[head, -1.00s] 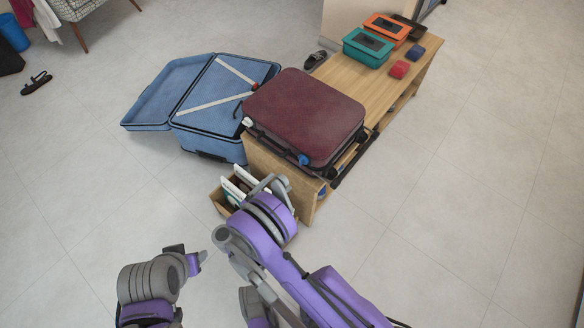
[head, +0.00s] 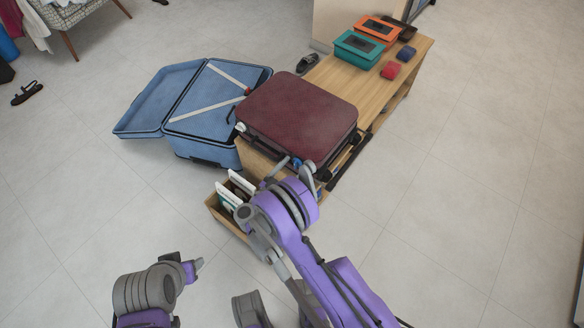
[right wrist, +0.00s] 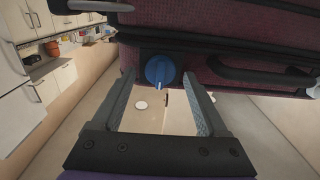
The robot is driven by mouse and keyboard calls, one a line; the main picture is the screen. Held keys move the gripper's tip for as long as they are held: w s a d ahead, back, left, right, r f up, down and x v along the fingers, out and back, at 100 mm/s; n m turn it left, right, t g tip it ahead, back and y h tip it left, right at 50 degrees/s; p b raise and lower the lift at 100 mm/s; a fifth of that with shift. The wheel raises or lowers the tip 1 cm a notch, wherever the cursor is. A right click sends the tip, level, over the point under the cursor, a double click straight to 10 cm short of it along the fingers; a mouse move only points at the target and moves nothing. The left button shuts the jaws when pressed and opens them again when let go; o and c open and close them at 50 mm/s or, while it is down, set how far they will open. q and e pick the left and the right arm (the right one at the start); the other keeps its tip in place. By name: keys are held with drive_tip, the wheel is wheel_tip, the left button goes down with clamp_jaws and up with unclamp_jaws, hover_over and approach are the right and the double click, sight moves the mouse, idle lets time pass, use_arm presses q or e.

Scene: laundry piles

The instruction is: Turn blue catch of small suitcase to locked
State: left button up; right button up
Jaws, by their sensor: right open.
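The small suitcase (head: 300,115) is dark red and lies flat, closed, on the near end of a wooden bench. Its blue catch (right wrist: 160,71) is a round knob with a ridge that points roughly up and down in the right wrist view. In the head view the catch (head: 297,162) is partly hidden by my right gripper. My right gripper (right wrist: 160,84) is open, with one finger on each side of the catch; I cannot tell whether they touch it. My left gripper (head: 192,266) is low at the left, away from the suitcase, and its jaws are unclear.
An open blue suitcase (head: 155,130) lies left of the wooden bench (head: 372,88). A wooden box (head: 214,207) with upright items stands on the floor before the bench. Teal (head: 350,50) and orange (head: 376,30) boxes sit at the bench's far end. Floor to the right is clear.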

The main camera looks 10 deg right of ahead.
clamp_jaws()
idle(0.4)
drive_tip(key=m+b, duration=0.2)
drive_tip(key=m, duration=0.1)
drive_tip(key=shift+f+m+b, duration=0.15)
drive_tip(key=shift+m+b, duration=0.15)
drive_tip(key=shift+b, duration=0.05)
drive_tip(key=m+b, duration=0.2)
drive_tip(key=m, duration=0.2)
drive_tip(key=shift+s+m, duration=0.1)
drive_tip(key=shift+m, duration=0.2)
drive_tip(key=m+b, duration=0.1)
drive_tip(key=m, duration=0.3)
drive_tip(key=shift+d, duration=0.1)
drive_tip(key=m+b, duration=0.1)
drive_tip(key=m, duration=0.4)
drive_tip(key=shift+m, duration=0.3)
drive_tip(key=shift+s, duration=0.1)
